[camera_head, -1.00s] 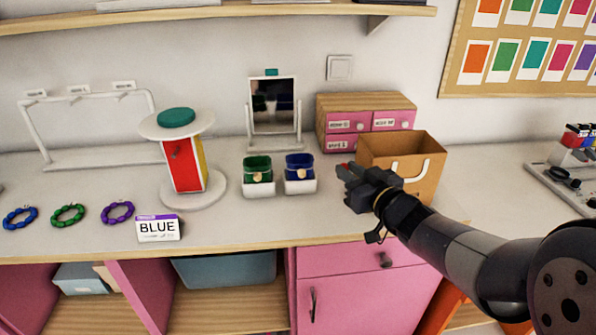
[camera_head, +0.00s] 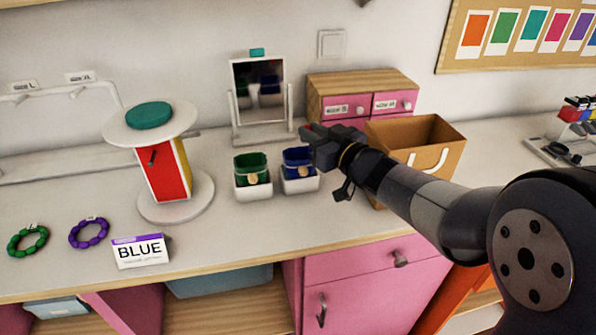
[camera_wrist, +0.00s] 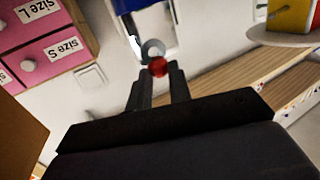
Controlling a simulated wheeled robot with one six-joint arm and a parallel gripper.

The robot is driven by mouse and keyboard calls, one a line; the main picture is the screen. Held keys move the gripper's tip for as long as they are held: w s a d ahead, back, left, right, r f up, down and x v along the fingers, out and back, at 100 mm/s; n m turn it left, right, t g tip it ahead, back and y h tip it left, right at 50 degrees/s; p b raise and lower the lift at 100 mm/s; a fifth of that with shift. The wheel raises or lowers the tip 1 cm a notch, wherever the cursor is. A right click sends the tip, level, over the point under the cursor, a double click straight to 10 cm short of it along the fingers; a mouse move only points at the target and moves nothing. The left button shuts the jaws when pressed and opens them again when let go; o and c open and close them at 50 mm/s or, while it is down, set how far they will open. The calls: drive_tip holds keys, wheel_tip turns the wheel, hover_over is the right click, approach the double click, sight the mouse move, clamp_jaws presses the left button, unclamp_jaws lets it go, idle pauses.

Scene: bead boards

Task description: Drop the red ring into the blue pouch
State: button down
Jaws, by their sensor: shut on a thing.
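The red ring, a grey band with a red bead (camera_wrist: 158,67), is held between my fingertips in the wrist view. My gripper (camera_head: 310,131) is shut on it, and a bit of red shows at the tips in the head view. The blue pouch (camera_head: 294,162) stands open in a white holder. My gripper is at its upper right and covers part of it; how far above it is, I cannot tell. A blue and white shape shows at the top of the wrist view, cut off by the edge.
A green pouch (camera_head: 250,170) in its white holder stands left of the blue one. A mirror (camera_head: 259,95) is behind them. A paper bag (camera_head: 420,145) and pink drawers (camera_head: 345,108) are to the right.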

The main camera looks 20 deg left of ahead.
drive_tip(key=b, duration=0.4)
hover_over(313, 170)
drive_tip(key=shift+f, duration=2.4)
drive_tip(key=shift+r, duration=0.1)
drive_tip(key=c, duration=1.2)
unclamp_jaws()
drive_tip(key=v, duration=1)
drive_tip(key=shift+s+d+p, duration=0.2)
drive_tip(key=shift+d+p, duration=0.05)
drive_tip(key=shift+p, duration=0.05)
drive_tip(key=shift+a, duration=0.1)
